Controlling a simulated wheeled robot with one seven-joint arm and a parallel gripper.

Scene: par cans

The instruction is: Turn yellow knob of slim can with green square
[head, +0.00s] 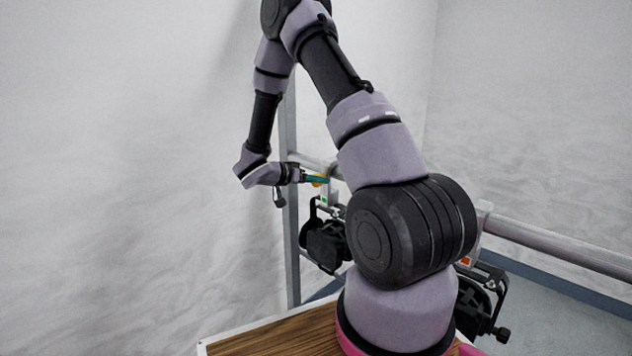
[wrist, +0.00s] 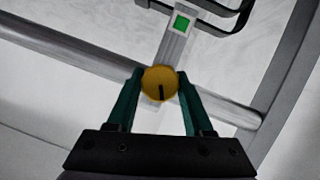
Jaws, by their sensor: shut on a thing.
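The yellow knob (wrist: 160,84) sits between my gripper's green fingertips (wrist: 159,95) in the wrist view, and both fingers touch its sides. A dark pointer line on the knob runs roughly up and down in that picture. Just above it, a green square (wrist: 182,23) in a white frame marks a grey bracket. In the head view my gripper (head: 316,180) reaches the knob (head: 318,182) from the left, near the rail. A black can (head: 325,243) hangs below the green square (head: 325,199). My arm hides part of that can's surroundings.
A grey rail (head: 560,240) runs behind my arm, with a grey upright post (head: 290,230) at left. Another black can (head: 480,300) with an orange-red mark (head: 466,261) hangs at right, partly hidden by my arm. A wooden top (head: 280,338) lies in front.

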